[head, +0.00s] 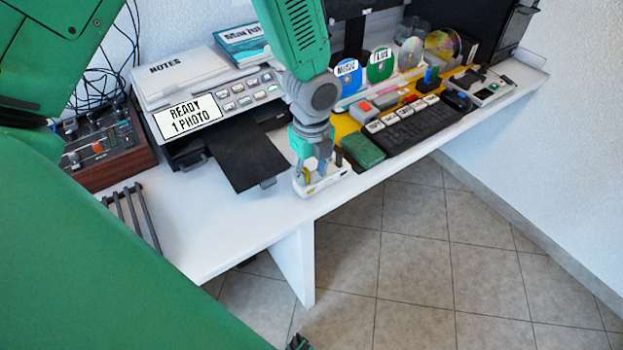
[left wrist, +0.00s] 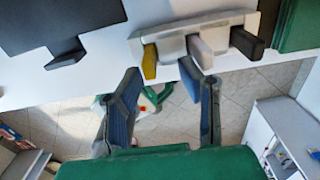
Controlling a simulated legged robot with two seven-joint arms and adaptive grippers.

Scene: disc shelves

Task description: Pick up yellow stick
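The yellow stick (left wrist: 149,62) stands in a small white holder (left wrist: 182,41), at its left end in the left wrist view. A whitish stick (left wrist: 199,52) and a dark stick (left wrist: 246,42) stand beside it. My left gripper (left wrist: 159,69) is open and empty, its fingertips apart on either side of the yellow stick in the picture; I cannot tell whether they touch anything. In the head view my left gripper (head: 312,163) points down over the holder (head: 332,181) at the desk's front edge and partly hides the sticks.
A printer (head: 190,120) with a dark tray (head: 246,152) stands left of the holder. A green box (head: 362,151) sits close on its right, then a keyboard (head: 418,127) and upright discs (head: 380,65).

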